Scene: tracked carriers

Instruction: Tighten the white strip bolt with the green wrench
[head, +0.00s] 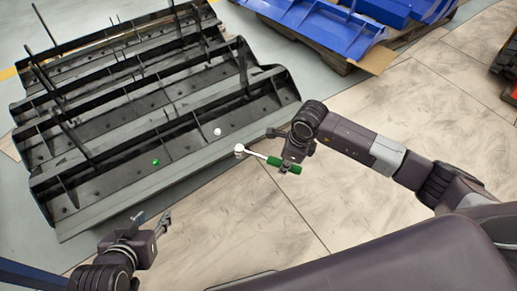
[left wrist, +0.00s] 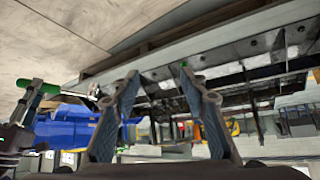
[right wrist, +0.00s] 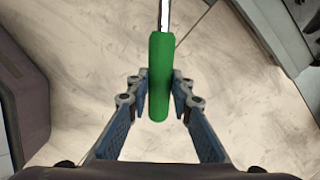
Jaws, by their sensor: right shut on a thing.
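The green wrench (head: 272,160) has a green handle and a silver shaft with a pale head. My right gripper (head: 287,166) is shut on its handle, in front of the black rack. In the right wrist view the green handle (right wrist: 160,85) sits between the fingers, with the shaft pointing up the picture. A white bolt (head: 217,131) and a green bolt (head: 155,162) show on the black rack's near strip. The wrench head is just right of and below the white bolt in the head view, apart from it. My left gripper (head: 152,222) is open and empty at the lower left.
The black metal rack (head: 165,125) with ribs and upright rods fills the upper left. A blue carrier (head: 310,30) on a wooden pallet stands at the back. An orange and black object (head: 508,75) is at the right edge. The floor between is clear.

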